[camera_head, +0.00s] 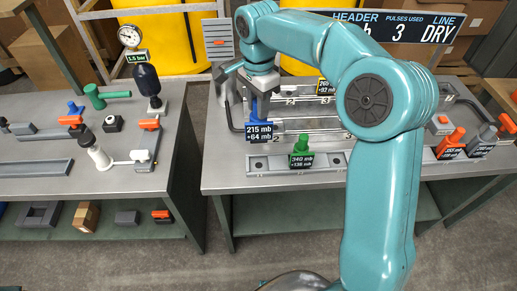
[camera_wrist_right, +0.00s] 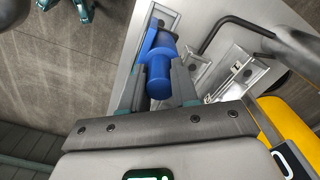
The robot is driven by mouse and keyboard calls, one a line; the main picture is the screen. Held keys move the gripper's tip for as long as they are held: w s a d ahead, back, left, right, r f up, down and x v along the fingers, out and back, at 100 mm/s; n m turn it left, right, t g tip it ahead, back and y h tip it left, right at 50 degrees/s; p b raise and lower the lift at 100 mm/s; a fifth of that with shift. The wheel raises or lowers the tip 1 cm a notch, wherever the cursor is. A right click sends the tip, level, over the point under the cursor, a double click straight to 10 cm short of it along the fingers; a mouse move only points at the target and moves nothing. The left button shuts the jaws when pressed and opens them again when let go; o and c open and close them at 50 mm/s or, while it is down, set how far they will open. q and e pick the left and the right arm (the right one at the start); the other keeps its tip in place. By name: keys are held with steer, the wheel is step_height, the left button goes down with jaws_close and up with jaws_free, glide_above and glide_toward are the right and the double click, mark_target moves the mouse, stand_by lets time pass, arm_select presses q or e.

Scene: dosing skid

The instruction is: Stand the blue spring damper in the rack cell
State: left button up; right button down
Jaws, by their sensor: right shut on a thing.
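The blue spring damper (camera_head: 262,119) is upright at the left end of the rack on the right table, with a tag reading 215 mb, +64 mb. My right gripper (camera_head: 262,100) is above it, pointing down and shut on it. In the right wrist view, the damper (camera_wrist_right: 160,82) sits between both fingers. The rack's front rail (camera_head: 268,166) lies below and nearer, with a green damper (camera_head: 301,146) tagged 340 mb standing on it. I cannot tell whether the blue damper's foot touches anything. My left gripper is not in view.
Orange (camera_head: 452,142) and grey (camera_head: 484,139) dampers stand at the table's right. A display board (camera_head: 400,25) reads DRY.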

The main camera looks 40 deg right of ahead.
mark_target(258, 128)
step_height(258, 128, down, 8)
steer(key=shift+f, duration=0.15)
step_height(258, 128, down, 5)
steer(key=shift+d+f, duration=0.1)
steer(key=shift+d, duration=0.05)
steer(key=shift+f, duration=0.25)
steer(key=c, duration=0.9)
jaws_free()
steer(key=shift+o, duration=0.2)
steer(key=shift+r, duration=0.1)
step_height(258, 128, up, 12)
steer(key=shift+r, duration=0.2)
